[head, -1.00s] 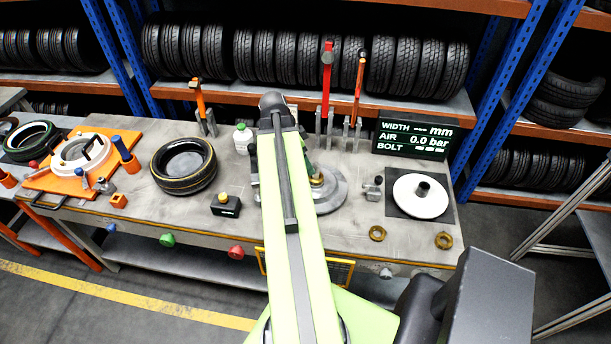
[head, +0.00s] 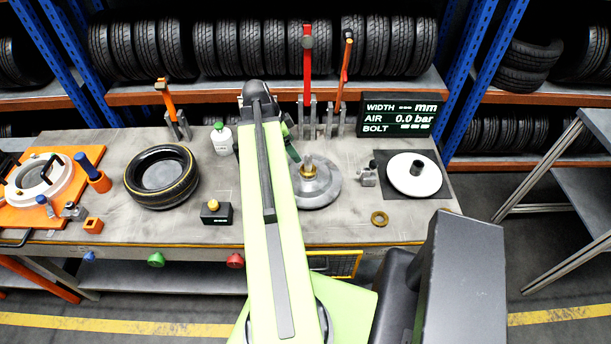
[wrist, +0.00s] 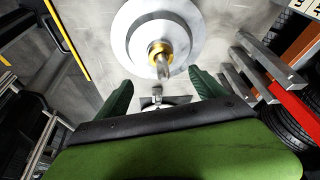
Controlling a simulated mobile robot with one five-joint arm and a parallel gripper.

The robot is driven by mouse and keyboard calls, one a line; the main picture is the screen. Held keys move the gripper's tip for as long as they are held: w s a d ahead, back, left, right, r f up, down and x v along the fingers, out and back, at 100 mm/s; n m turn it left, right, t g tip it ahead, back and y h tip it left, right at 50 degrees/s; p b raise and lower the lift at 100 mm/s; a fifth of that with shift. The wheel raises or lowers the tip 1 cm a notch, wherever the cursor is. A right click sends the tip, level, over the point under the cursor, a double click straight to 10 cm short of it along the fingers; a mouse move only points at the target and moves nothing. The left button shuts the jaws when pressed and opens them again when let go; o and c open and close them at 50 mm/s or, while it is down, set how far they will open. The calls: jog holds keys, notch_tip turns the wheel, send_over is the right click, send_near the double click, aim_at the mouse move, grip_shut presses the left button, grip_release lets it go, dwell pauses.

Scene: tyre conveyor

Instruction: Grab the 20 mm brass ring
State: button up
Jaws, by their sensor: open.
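A brass ring (head: 379,218) lies flat near the bench's front edge, right of centre. A second brass ring (head: 450,210) shows only as a sliver behind a dark part in front. Another brass-coloured collar (head: 308,170) sits around the upright post of a round grey hub plate (head: 326,189); it shows in the wrist view too (wrist: 160,53). I cannot read any sizes. My gripper (wrist: 161,78) is open, its green fingers apart with nothing held between them. In the wrist view the hub and collar lie beyond the fingertips. In the head view my arm hides most of the gripper.
A tyre (head: 162,177), a black box with a yellow button (head: 216,212) and a white bottle (head: 222,139) stand left of my arm. A white disc (head: 414,175) lies on a dark mat at right. Upright tools and a display (head: 400,115) line the back.

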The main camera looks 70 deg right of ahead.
aim_at(307, 166)
jog(key=b+x, duration=0.6)
jog(key=x, duration=0.2)
jog(key=shift+w+a+f, duration=0.1)
jog(key=shift+a+f, duration=0.05)
jog(key=shift+f, duration=0.05)
jog(key=shift+s+f, duration=0.15)
jog(key=shift+s, duration=0.05)
jog(key=b+x, duration=0.5)
jog(key=shift+w+d, duration=0.2)
jog(key=shift+d, duration=0.05)
jog(key=shift+c, duration=0.3)
grip_shut()
